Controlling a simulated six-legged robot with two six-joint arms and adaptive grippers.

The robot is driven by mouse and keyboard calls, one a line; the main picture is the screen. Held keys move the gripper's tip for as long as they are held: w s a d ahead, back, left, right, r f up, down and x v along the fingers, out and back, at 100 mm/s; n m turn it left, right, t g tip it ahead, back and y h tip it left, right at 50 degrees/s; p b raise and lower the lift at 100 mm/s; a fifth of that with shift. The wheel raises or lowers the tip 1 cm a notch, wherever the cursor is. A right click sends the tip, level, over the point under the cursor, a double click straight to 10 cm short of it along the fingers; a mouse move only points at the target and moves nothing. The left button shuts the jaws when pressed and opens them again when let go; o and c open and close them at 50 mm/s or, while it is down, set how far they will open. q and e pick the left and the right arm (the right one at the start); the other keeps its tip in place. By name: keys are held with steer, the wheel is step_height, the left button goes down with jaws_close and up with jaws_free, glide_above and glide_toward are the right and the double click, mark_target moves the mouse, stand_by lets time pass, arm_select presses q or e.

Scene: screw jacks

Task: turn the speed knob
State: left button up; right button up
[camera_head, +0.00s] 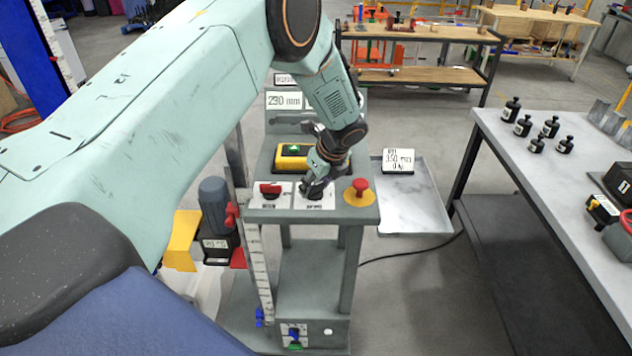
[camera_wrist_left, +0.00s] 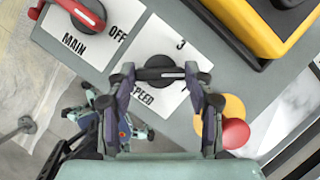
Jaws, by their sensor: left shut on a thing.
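The speed knob (camera_wrist_left: 160,74) is a dark round knob with a light pointer bar, on a white plate marked SPEED and 3. In the left wrist view my left gripper (camera_wrist_left: 160,78) has its two fingers on either side of the knob, shut on it. In the head view the left gripper (camera_head: 318,184) reaches down onto the console (camera_head: 268,213) from above and hides most of the knob. The right gripper does not show in either view.
The red MAIN switch (camera_head: 270,190) is left of the speed plate, and a red mushroom button (camera_head: 360,187) is on its right. A yellow-framed box (camera_head: 293,163) stands behind. A grey table (camera_head: 560,190) with several black weights is at right.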

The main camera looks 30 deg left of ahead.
arm_select(q)
steer(key=shift+n, duration=0.6)
steer(key=o, duration=1.2)
steer(key=shift+c, duration=0.2)
steer(key=v, duration=1.2)
steer(key=shift+w, duration=0.2)
steer(key=shift+f, duration=0.1)
steer(key=x, duration=1.1)
steer(key=shift+s+a+f, duration=0.1)
steer(key=shift+a+f, duration=0.15)
steer(key=shift+f, duration=0.1)
